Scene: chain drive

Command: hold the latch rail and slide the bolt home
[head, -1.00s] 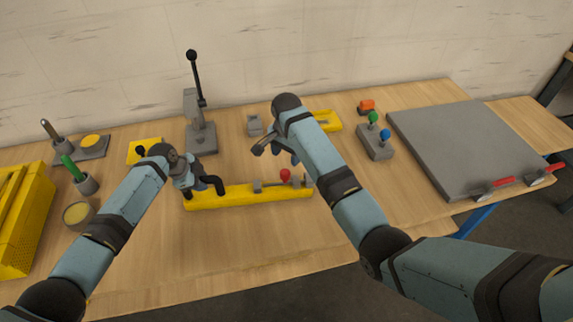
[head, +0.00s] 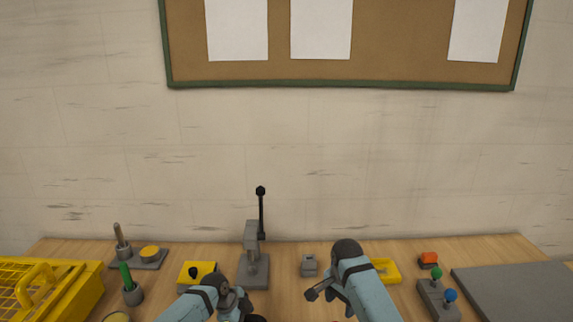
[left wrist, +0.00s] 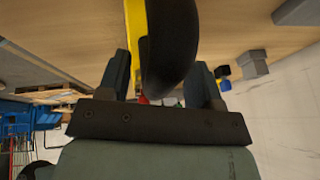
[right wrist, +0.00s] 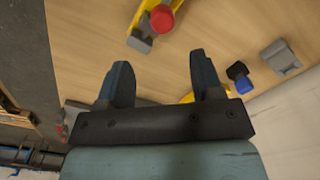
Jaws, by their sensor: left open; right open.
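The yellow latch rail (left wrist: 133,25) has a thick black handle (left wrist: 172,40) in the left wrist view. My left gripper (left wrist: 158,82) is open, with the handle between its spread fingers; I cannot tell whether they touch it. The bolt's red knob (right wrist: 162,18) is at the top of the right wrist view, above a grey block on the rail (right wrist: 184,7). My right gripper (right wrist: 165,80) is open and empty, apart from the knob. In the head view, the left gripper (head: 238,304) and right gripper (head: 340,296) are low in the picture; most of the rail is out of frame.
A grey stand with a black lever (head: 262,212) rises behind my grippers. A small grey block (head: 309,265) is between them, farther back. A box with green and blue knobs (head: 437,290) and a grey plate (head: 520,290) are right. A yellow crate (head: 45,295) is left.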

